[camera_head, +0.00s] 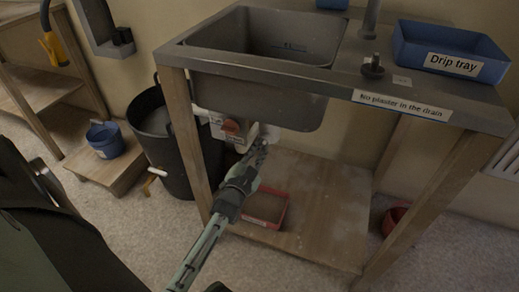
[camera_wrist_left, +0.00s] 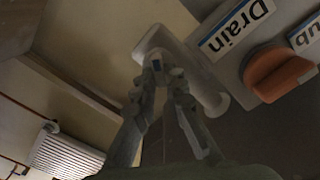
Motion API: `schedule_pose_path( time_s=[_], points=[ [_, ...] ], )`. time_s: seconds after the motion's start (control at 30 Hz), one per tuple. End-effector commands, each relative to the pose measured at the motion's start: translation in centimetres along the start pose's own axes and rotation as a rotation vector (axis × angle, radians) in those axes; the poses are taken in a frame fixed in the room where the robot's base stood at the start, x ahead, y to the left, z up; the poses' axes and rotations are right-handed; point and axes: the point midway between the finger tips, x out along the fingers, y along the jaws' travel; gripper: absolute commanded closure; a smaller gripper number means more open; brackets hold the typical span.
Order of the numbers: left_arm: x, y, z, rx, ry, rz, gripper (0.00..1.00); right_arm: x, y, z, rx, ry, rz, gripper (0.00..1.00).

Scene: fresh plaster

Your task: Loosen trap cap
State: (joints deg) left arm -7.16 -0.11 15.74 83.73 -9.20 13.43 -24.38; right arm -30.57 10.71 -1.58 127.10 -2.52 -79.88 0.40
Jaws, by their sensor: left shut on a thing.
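The white drain trap (camera_head: 268,133) hangs under the metal sink, partly hidden by my gripper; in the left wrist view it shows as a pale pipe (camera_wrist_left: 178,45). My left gripper (camera_head: 260,149) reaches up under the sink basin. In the left wrist view its fingers (camera_wrist_left: 157,68) come together at the trap, shut on the trap cap. The cap is mostly hidden by the fingertips, and I cannot tell how far it is turned. My right gripper is not in view.
An orange knob (camera_wrist_left: 278,73) sits on a panel with a "Drain" label (camera_wrist_left: 237,30), close beside the fingers. A red tray (camera_head: 265,222) lies on the lower shelf (camera_head: 320,225) beneath. Wooden legs (camera_head: 186,140) and a black bin (camera_head: 160,150) stand to the left.

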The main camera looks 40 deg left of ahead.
Motion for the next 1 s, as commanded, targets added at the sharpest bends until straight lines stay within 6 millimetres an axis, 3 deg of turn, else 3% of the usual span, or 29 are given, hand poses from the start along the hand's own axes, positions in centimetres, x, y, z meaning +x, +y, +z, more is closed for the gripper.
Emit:
schedule_pose_path(
  time_s=[0.1,0.23,0.43,0.47,0.6,1.0],
  points=[
    [0.0,-0.1,-0.1,-0.036,-0.001,0.001,1.0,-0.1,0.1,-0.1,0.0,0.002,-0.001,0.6],
    [0.0,-0.1,-0.1,-0.106,-0.001,0.001,1.0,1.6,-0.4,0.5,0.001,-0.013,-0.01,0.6],
    [0.0,0.0,0.0,-0.107,0.0,0.0,1.0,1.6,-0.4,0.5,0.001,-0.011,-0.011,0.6],
    [0.0,0.0,0.0,-0.107,0.0,0.0,0.87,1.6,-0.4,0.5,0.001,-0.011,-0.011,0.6],
    [0.0,0.0,0.0,-0.107,0.0,0.0,0.69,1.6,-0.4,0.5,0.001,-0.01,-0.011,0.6],
    [-0.8,0.0,0.1,-0.105,-0.002,0.001,0.68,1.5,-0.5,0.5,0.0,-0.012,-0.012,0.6]
  ],
)
